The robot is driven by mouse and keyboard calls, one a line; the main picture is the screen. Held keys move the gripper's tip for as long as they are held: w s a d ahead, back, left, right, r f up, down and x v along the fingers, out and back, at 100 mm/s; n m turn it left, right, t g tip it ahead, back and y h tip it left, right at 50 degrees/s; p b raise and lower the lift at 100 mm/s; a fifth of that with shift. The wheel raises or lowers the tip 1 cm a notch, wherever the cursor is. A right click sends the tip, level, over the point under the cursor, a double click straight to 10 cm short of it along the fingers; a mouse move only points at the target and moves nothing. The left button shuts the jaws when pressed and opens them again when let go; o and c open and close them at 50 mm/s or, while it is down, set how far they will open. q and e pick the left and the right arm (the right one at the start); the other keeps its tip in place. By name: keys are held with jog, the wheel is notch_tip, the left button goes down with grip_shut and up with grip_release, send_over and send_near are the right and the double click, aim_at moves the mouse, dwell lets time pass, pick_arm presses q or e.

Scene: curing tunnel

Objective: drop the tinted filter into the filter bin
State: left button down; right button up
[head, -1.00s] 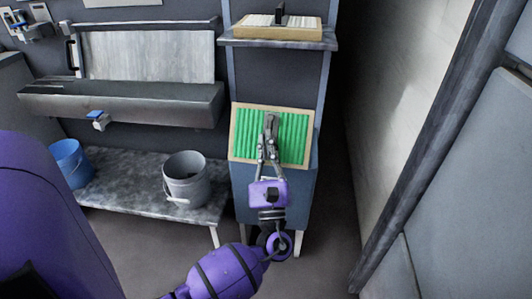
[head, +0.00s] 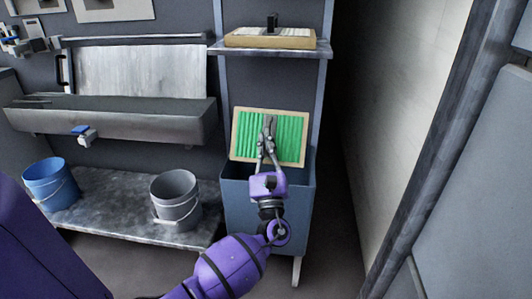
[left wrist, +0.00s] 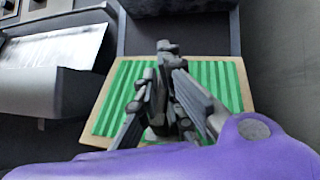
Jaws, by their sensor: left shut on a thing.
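The tinted filter (head: 291,138) is a green pleated panel in a tan frame. My left gripper (head: 269,135) is shut on it near its middle, and the panel is tilted. In the left wrist view the gripper (left wrist: 162,105) covers the middle of the filter (left wrist: 112,105). The filter bin (head: 238,208) is a tall blue-grey box with an open top. The filter appears above the back part of its opening; the exact height above the rim is hard to tell. My right gripper is not in view.
A shelf (head: 318,50) above the bin carries a pale pleated filter (head: 292,40) with a dark handle. On the left are a metal trough (head: 110,125), a low bench (head: 110,205), a blue bucket (head: 48,185) and a grey bucket (head: 175,200). A wall stands to the right.

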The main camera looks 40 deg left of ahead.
pick_arm(q)
jog(key=w+b, duration=0.1)
jog(key=w+a+f, duration=0.1)
jog(key=shift+w+a+b, duration=0.3)
jog(key=shift+b, duration=0.1)
jog(key=shift+w+a+f+b, duration=0.1)
jog(key=shift+w+a+b, duration=0.45)
jog(key=shift+w, duration=0.3)
jog(key=c, duration=1.8)
grip_release()
jog(key=shift+d, duration=0.1)
jog(key=v, duration=1.2)
